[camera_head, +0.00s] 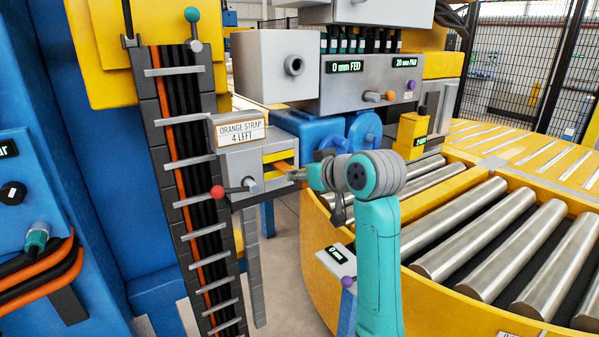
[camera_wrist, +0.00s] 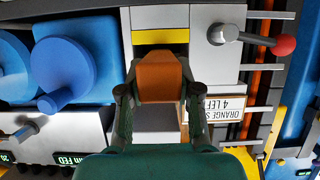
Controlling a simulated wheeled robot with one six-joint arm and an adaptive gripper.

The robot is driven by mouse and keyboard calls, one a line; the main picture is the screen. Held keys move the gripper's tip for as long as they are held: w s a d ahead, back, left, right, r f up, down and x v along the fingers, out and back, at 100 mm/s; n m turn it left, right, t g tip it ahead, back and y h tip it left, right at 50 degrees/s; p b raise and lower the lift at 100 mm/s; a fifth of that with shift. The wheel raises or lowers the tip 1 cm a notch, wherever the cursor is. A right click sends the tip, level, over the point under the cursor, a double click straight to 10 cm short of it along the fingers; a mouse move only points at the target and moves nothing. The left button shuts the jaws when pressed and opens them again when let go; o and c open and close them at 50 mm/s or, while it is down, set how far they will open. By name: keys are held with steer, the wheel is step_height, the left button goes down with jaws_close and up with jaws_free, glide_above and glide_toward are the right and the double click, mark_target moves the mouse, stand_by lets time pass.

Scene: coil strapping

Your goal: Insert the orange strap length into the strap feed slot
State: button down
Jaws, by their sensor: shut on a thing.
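The orange strap length (camera_wrist: 160,80) is held between the two fingertips of my gripper (camera_wrist: 157,92) in the wrist view. In the head view my gripper (camera_head: 304,175) is at the right side of a grey box, and a short orange end (camera_head: 284,169) shows between it and the box. The box has a yellow-edged opening (camera_head: 280,155), which I take to be the strap feed slot; its yellow bar (camera_wrist: 160,37) lies just beyond the strap in the wrist view. Whether the strap tip is inside the opening or only in front of it I cannot tell.
A sign (camera_head: 240,130) reading "ORANGE STRAP 4 LEFT" tops the box. A red-knobbed lever (camera_head: 218,191) sticks out in front. Blue wheels (camera_head: 363,133) stand close behind my gripper. A display (camera_head: 345,67) reads "0 mm FED". A roller conveyor (camera_head: 470,240) fills the right.

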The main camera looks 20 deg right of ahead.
mark_target(278, 163)
steer(key=shift+s+d, duration=0.2)
steer(key=shift+s, duration=0.55)
steer(key=shift+s+d, duration=0.25)
steer(key=shift+s, duration=0.45)
steer(key=shift+s+d, duration=0.2)
steer(key=shift+s, duration=0.55)
steer(key=shift+w+a, duration=0.6)
steer(key=shift+w, duration=1.3)
steer(key=shift+w+a, duration=0.65)
steer(key=shift+w, duration=1.25)
steer(key=shift+w+a, duration=0.6)
steer(key=shift+w, duration=1.3)
steer(key=shift+s, duration=0.15)
